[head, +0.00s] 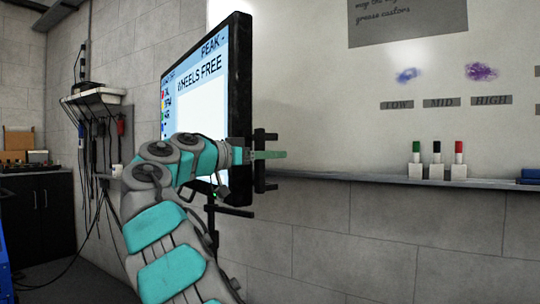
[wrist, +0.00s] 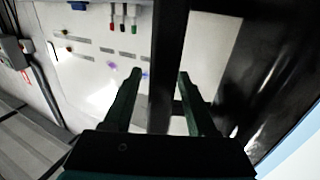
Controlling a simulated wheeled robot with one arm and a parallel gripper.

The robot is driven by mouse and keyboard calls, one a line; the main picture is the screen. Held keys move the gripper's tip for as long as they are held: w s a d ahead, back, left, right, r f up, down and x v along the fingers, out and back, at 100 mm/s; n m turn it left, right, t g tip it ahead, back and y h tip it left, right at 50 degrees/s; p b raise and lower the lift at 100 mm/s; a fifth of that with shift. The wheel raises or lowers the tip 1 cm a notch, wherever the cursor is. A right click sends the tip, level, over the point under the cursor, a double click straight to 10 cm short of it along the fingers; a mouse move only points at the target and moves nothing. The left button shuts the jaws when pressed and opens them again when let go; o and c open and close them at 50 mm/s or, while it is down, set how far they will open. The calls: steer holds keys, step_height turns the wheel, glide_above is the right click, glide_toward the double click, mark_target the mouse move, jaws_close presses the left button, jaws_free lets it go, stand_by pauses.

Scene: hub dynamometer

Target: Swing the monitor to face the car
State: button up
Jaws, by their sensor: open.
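The monitor (head: 200,85) is a black-framed screen reading "WHEELS FREE". It stands upright with its screen angled to the left in the head view, and its dark frame and pale screen fill the right of the wrist view (wrist: 290,80). A black upright handle bar (head: 260,172) with short stubs sits at its right edge. My gripper (head: 284,154) is at that bar, its green fingers reaching past it. In the wrist view the bar (wrist: 166,75) runs between the two spread fingers, with gaps visible. My arm hides the monitor's lower part. I cannot make out the car.
A whiteboard (head: 330,95) with a ledge (head: 390,181) is on the wall behind, and marker holders (head: 437,171) stand on it. A cable rack (head: 95,98) hangs at left above trailing cables. A dark cabinet (head: 40,215) stands at far left. A stand arm (head: 230,211) shows below the monitor.

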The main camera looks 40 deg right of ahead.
steer(key=shift+d, duration=0.1)
steer(key=shift+c, duration=0.3)
jaws_close()
stand_by(1.0)
